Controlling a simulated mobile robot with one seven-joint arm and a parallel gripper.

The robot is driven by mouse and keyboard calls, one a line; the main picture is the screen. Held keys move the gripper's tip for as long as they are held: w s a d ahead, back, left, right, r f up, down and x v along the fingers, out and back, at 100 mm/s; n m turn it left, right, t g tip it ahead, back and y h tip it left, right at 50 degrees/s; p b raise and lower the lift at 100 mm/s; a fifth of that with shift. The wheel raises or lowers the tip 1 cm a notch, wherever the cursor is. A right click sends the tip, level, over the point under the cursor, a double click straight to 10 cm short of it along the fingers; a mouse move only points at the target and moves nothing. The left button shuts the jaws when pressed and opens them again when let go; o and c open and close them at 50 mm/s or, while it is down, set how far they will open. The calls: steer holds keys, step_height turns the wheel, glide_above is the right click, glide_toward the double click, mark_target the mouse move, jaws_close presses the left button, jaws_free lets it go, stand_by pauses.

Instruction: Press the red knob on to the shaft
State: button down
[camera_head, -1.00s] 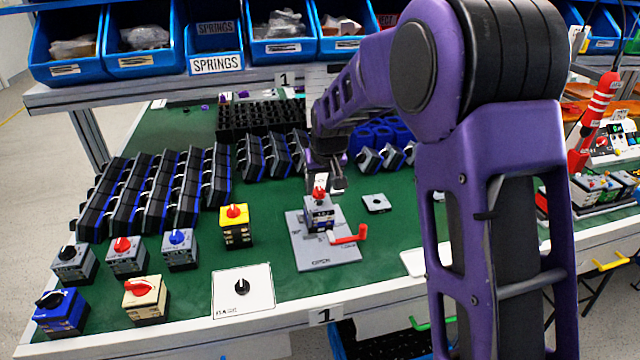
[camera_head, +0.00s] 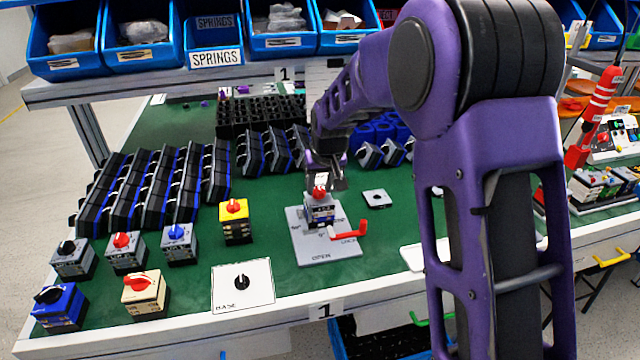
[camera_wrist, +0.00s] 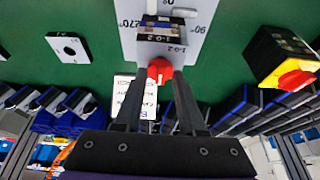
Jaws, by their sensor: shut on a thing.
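The red knob (camera_wrist: 160,70) sits between the fingertips of my gripper (camera_wrist: 158,78) in the wrist view, and the jaws are shut on it. In the head view the red knob (camera_head: 319,193) is at the top of the grey switch body (camera_head: 320,211). The switch body, marked 1-0-2, also shows in the wrist view (camera_wrist: 160,42). It stands in the grey fixture plate (camera_head: 335,251), which has a red lever (camera_head: 348,234) at its right. The shaft is hidden under the knob, so I cannot tell how far on the knob is.
A yellow switch with a red knob (camera_head: 235,221) stands to the left. A small grey plate with a hole (camera_head: 376,199) lies to the right. A white card with a black knob (camera_head: 243,285) lies front left. Several finished-looking switches stand further left. Blue bins (camera_head: 140,40) line the shelf.

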steer(key=shift+f, duration=0.45)
steer(key=shift+c, duration=2)
jaws_free()
steer(key=shift+r, duration=0.1)
steer(key=shift+r, duration=0.1)
